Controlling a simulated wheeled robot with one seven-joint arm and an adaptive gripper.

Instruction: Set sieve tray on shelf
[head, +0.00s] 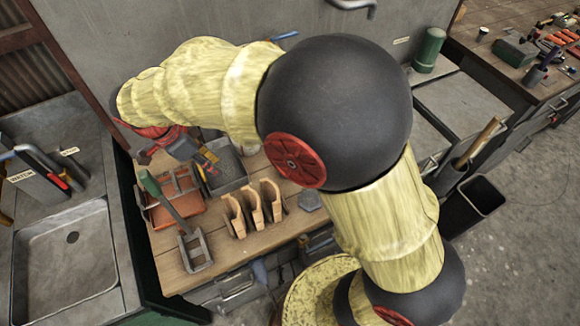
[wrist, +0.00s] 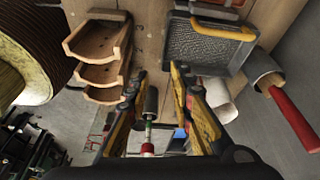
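A grey, mesh-textured tray (wrist: 208,52) with a yellow handle (wrist: 215,28) lies on the wooden bench, at the top of the wrist view. I take it to be the sieve tray; a grey tray (head: 230,170) also shows in the head view, partly behind my gripper. My gripper (wrist: 156,74) has its two yellow-and-black fingers apart, with the tray beyond them and to the right. They do not touch it. In the head view my gripper (head: 207,157) is over the bench beside the tray. I cannot make out which surface is the shelf.
Several wooden scoop-like holders (head: 255,205) stand on the bench (head: 220,250), near an orange-red frame (head: 172,205) and a green-handled tool (head: 168,200). A sink (head: 62,255) is at the left. A grey cylinder with red and green bands (wrist: 150,112) shows between my fingers.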

